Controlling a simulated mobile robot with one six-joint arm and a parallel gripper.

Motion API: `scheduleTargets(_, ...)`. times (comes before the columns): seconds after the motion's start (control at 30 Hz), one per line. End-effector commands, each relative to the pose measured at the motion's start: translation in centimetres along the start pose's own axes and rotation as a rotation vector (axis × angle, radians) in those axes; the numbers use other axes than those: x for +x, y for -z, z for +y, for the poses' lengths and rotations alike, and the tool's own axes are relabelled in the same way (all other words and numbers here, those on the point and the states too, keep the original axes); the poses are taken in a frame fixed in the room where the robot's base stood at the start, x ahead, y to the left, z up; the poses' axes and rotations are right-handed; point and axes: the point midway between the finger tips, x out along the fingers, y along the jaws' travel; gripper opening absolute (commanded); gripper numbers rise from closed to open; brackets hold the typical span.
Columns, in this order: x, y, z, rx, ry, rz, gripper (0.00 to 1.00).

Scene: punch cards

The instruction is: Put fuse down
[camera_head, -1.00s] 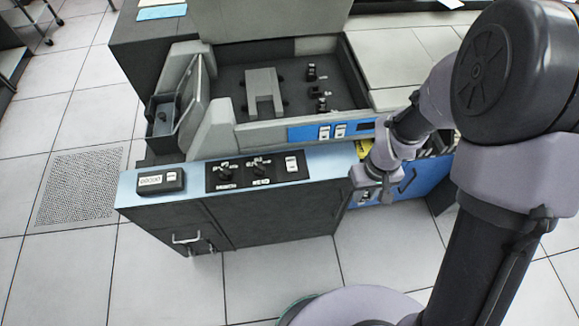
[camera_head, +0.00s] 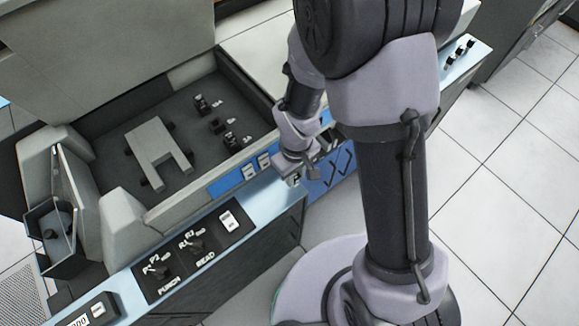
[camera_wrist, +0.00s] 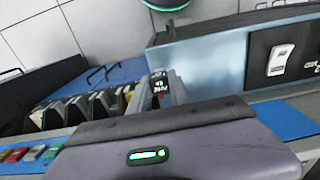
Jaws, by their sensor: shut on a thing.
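My gripper (camera_head: 298,168) is at the blue front section of the machine, beside the control ledge. In the wrist view, my gripper (camera_wrist: 164,88) is shut on the fuse (camera_wrist: 160,84), a small black piece with white lettering. The fuse shows upright between the fingers. In the head view, the fuse is a tiny dark and white spot (camera_head: 295,180) below the gripper and hard to make out. Whether it touches anything below cannot be told.
An open compartment with dark dividers (camera_wrist: 85,108) lies left of the fuse in the wrist view. The control panel (camera_head: 195,245) with knobs is on the ledge. The open machine bed (camera_head: 150,110) holds a grey bracket (camera_head: 158,150). Floor is free at right.

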Motion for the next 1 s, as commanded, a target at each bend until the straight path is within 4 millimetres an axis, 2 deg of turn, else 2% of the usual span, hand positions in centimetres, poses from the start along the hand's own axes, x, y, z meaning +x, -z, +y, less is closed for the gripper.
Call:
scheduleTargets(0.3,0.3,0.1,0.0,0.0,0.0,0.001,0.0)
scheduleTargets(0.33,0.2,0.1,0.0,0.0,-0.001,0.002,0.27)
scheduleTargets(0.43,0.2,0.1,0.0,0.0,-0.001,0.002,0.45)
scheduleTargets(0.77,-0.4,0.1,0.0,0.0,-0.001,0.002,0.45)
scheduleTargets(0.87,-2.5,0.2,0.1,0.0,-0.002,0.004,0.45)
scheduleTargets(1.0,-6.9,0.2,0.1,0.001,-0.002,0.006,0.45)
